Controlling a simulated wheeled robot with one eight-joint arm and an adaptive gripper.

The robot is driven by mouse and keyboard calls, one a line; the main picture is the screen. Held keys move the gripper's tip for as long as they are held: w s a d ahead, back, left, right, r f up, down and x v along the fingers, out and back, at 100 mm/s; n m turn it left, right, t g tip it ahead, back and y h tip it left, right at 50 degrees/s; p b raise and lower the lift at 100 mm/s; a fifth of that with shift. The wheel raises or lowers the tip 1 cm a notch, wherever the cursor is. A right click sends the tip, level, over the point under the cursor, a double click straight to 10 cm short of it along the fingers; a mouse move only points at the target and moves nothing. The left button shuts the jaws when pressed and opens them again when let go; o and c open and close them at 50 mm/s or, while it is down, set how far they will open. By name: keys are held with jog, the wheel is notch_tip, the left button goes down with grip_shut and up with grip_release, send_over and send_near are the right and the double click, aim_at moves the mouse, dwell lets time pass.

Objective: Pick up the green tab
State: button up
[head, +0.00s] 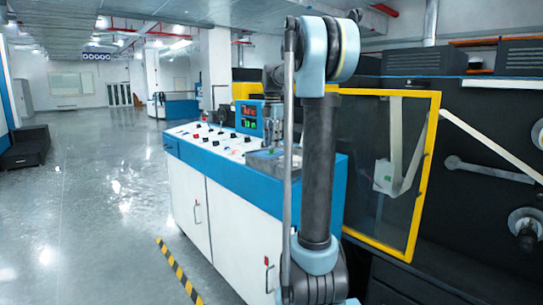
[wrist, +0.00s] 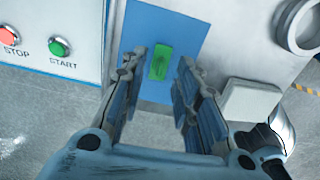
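The green tab (wrist: 160,63) is a small bright green rectangle on a blue panel (wrist: 176,28) in the wrist view. It shows between the two fingertips of my gripper (wrist: 160,61), with a visible gap on each side. My gripper is open and holds nothing. I cannot tell how far the fingertips are from the tab in depth. In the head view my arm stands in front of the console, and I cannot make out the tab for certain there.
A red STOP button (wrist: 8,35) and a green START button (wrist: 59,47) are at the upper left. A white block (wrist: 250,100) and a round ring (wrist: 302,27) are at the right. In the head view the blue-and-white console (head: 240,215) stands beside a yellow-framed door (head: 428,160).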

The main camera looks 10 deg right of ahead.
aim_at(272, 151)
jog(key=shift+f, duration=1.35)
grip_shut()
